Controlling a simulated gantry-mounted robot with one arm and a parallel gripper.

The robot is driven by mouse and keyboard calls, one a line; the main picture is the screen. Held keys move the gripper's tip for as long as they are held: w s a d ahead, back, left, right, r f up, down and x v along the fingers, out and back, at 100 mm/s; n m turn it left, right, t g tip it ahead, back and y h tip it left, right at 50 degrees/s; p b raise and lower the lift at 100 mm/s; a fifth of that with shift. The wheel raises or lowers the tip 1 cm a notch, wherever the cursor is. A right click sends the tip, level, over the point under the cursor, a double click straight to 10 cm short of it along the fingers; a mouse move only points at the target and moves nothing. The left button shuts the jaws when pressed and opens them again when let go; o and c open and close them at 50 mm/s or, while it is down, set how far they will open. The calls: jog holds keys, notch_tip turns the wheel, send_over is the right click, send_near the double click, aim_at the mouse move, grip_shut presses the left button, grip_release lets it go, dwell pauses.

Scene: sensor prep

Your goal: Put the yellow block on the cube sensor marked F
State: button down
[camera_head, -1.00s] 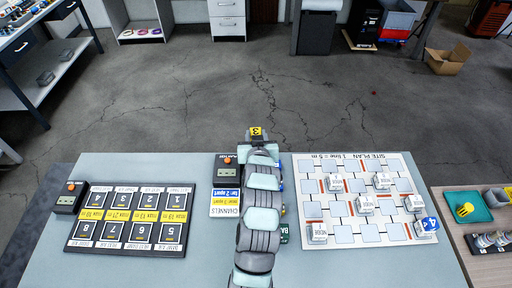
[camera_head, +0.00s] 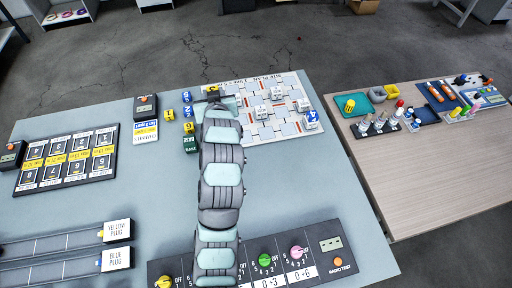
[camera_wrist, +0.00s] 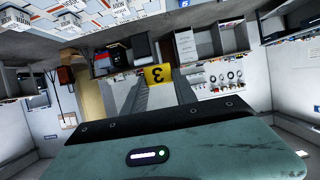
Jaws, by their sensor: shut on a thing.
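My gripper (camera_head: 213,97) is shut on a yellow block (camera_head: 212,88) marked 3, held at the far left corner of the white site plan board (camera_head: 250,137) in the head view. In the wrist view the yellow block (camera_wrist: 158,74) sits between the two fingers, its 3 upside down. Several white cube sensors stand on the board, among them a far one (camera_head: 277,92), a middle one (camera_head: 262,112) and a right one (camera_head: 303,104). Their letters are too small to read. A near right cube (camera_head: 311,124) has a blue piece marked 4. My arm hides part of the board's left side.
Loose yellow blocks (camera_head: 169,114), blue blocks (camera_head: 187,97) and a green block (camera_head: 190,144) lie left of my arm. A control panel (camera_head: 330,262) with knobs lines the front edge. A wooden side table (camera_head: 420,180) stands right, beyond a gap.

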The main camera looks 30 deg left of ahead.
notch_tip(320, 180, down, 20)
jog(key=shift+d+r+b, duration=0.1)
jog(key=shift+r+b, duration=0.05)
jog(key=shift+b, duration=0.65)
jog(key=c, duration=1)
grip_release()
jog(key=shift+r, duration=0.15)
jog(key=v, duration=1.2)
jog(key=shift+p, duration=0.35)
